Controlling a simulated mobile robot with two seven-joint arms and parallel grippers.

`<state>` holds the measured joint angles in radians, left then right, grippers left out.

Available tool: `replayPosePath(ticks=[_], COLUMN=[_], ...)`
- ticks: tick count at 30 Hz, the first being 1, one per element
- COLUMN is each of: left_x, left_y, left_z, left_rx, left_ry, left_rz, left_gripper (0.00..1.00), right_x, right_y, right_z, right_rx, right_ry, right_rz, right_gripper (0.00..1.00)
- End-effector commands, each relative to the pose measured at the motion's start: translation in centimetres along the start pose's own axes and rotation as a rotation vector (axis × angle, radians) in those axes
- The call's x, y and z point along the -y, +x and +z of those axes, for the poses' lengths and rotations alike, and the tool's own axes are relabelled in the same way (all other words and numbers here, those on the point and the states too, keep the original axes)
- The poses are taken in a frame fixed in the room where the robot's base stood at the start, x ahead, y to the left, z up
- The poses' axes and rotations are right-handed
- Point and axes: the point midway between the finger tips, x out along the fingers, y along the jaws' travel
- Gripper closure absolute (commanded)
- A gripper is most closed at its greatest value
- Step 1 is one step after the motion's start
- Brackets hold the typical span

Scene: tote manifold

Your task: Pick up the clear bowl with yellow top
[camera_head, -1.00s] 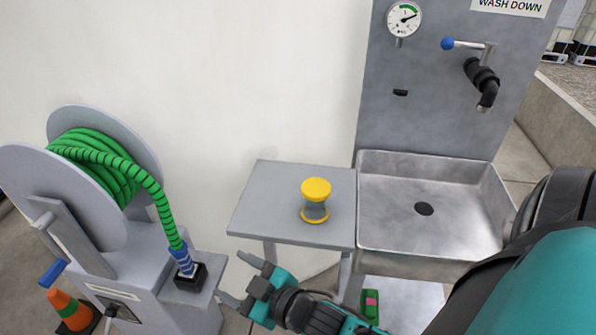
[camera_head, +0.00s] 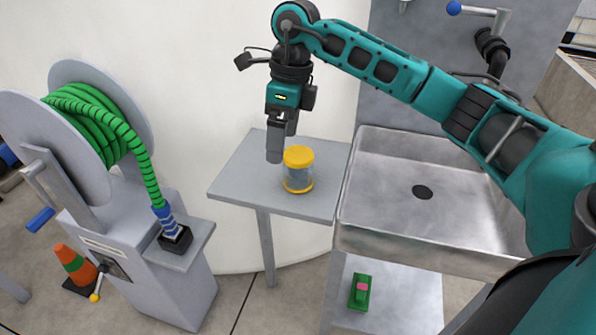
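The clear bowl with yellow top (camera_head: 298,173) is a small see-through jar with a yellow lid and a yellow band at its base. It stands upright on the grey side table (camera_head: 235,178). The jar's lid shows uncovered. My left gripper is not in view.
A metal sink (camera_head: 385,215) adjoins the table on the right. A hose reel with green hose (camera_head: 95,140) stands at the left, with an orange cone (camera_head: 72,262) beside it. A green object (camera_head: 360,291) lies on the shelf below. A white wall rises behind the table.

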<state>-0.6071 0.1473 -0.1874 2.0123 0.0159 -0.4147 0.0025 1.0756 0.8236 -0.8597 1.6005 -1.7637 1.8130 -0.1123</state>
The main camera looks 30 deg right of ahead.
Motion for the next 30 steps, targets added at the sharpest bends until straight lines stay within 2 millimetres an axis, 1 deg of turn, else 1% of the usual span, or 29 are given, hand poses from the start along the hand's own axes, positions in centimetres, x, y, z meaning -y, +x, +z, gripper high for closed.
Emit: replayPosePath(ticks=[1, 3, 5, 6, 8, 12, 15, 18, 25, 30], left_x=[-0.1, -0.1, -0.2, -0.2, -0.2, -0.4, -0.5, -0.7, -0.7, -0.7], left_y=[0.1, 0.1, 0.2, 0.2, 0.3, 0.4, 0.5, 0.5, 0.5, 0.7], left_z=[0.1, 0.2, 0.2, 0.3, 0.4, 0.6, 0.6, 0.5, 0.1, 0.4], left_rx=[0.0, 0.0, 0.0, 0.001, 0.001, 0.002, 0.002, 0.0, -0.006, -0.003], left_ry=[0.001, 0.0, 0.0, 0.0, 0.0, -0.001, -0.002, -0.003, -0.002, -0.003], left_rz=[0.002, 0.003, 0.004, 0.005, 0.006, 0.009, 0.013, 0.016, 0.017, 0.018], left_gripper=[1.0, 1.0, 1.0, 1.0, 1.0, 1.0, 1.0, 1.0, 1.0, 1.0], right_x=[1.3, 2.4, 2.9, 3.1, 3.2, 3.5, 3.7, 3.8, 3.9, 3.8], right_y=[-1.1, -2.1, -2.3, -2.0, -1.2, 1.6, 3.2, 4.3, 5.6, 8.2], right_z=[-0.9, -1.8, -2.3, -2.5, -2.7, -2.9, -3.0, -3.1, -3.1, -2.9], right_rx=[-0.036, -0.073, -0.092, -0.1, -0.105, -0.105, -0.102, -0.101, -0.099, -0.1], right_ry=[0.017, 0.036, 0.046, 0.049, 0.051, 0.049, 0.049, 0.049, 0.048, 0.047], right_rz=[-0.055, -0.102, -0.122, -0.129, -0.131, -0.128, -0.128, -0.129, -0.128, -0.126], right_gripper=[0.04, 0.04, 0.04, 0.04, 0.04, 0.04, 0.04, 0.04, 0.04, 0.04])
